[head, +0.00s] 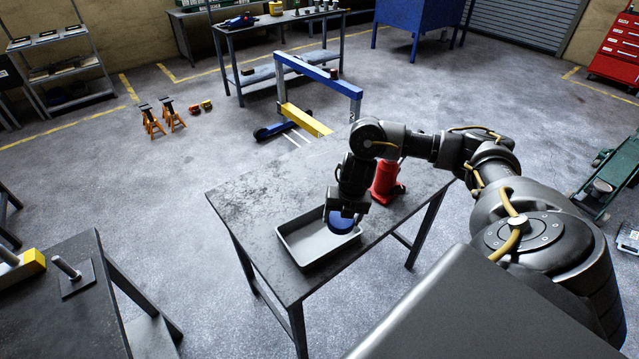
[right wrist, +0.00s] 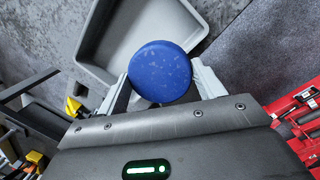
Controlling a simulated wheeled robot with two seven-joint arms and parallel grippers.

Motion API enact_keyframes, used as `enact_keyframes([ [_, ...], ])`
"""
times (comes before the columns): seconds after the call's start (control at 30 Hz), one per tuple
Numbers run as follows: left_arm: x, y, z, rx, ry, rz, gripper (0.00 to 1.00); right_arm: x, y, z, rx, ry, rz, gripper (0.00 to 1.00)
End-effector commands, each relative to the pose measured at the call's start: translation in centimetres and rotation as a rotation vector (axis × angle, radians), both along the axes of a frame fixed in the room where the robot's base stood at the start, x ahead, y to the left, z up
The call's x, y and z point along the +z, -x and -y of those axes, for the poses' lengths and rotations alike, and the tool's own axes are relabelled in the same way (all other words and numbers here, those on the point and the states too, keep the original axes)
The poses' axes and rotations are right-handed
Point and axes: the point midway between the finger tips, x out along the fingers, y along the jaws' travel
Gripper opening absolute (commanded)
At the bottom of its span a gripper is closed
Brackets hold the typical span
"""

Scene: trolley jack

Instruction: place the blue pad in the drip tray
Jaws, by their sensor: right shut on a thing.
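The blue pad (right wrist: 160,72) is a round disc held between the two fingers of my right gripper (right wrist: 162,88). In the head view the blue pad (head: 341,221) shows just below my right gripper (head: 345,208), over the right part of the drip tray. The drip tray (head: 292,250) is a shallow grey rectangular tray on the dark worktable. In the right wrist view the drip tray (right wrist: 90,50) lies beyond the pad, which overlaps its near part. I cannot tell whether the pad touches the tray floor. My left gripper is out of view.
A red bottle-like object (head: 385,183) stands on the worktable (head: 250,199) just right of my right gripper. The table is bare left of the tray. Another table with a yellow item (head: 30,263) and an upright metal pin (head: 68,268) stands at the lower left.

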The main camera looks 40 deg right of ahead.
Motion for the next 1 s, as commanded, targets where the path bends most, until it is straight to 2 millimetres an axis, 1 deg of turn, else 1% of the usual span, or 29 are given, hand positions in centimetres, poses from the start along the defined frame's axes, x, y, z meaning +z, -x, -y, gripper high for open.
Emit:
enact_keyframes([
  [0.03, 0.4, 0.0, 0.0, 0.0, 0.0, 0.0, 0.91, -0.4, -1.3, -0.8, -0.002, -0.005, -0.001, 0.4],
  [0.07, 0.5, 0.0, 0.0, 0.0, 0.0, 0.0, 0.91, -0.8, -2.0, -1.2, -0.001, -0.005, -0.001, 0.4],
  [0.1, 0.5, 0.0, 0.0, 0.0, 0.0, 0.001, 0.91, -1.8, -2.5, -1.3, -0.001, -0.003, -0.004, 0.4],
  [0.2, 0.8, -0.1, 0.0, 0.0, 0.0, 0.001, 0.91, -3.7, -3.9, -1.9, -0.002, -0.002, -0.004, 0.4],
  [0.33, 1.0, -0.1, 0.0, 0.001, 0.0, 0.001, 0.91, -5.3, -5.1, -2.4, 0.0, -0.001, -0.002, 0.4],
  [0.43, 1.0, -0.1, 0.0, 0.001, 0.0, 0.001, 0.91, -6.0, -5.6, -2.6, 0.001, -0.001, -0.001, 0.4],
  [0.63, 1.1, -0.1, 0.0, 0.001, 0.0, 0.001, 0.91, -6.4, -5.9, -2.8, 0.001, -0.001, 0.0, 0.4],
  [0.7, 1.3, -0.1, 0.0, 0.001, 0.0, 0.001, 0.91, -7.1, -6.3, -2.9, 0.0, 0.0, -0.003, 0.4],
  [0.8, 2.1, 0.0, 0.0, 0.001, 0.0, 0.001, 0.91, -8.5, -6.1, -2.9, 0.0, 0.0, -0.004, 0.4],
  [0.9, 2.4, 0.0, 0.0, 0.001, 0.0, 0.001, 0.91, -9.5, -6.2, -2.8, 0.0, 0.0, -0.001, 0.4],
  [1.0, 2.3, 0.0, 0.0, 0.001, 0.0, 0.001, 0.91, -9.8, -6.2, -2.8, 0.002, 0.0, 0.0, 0.4],
])
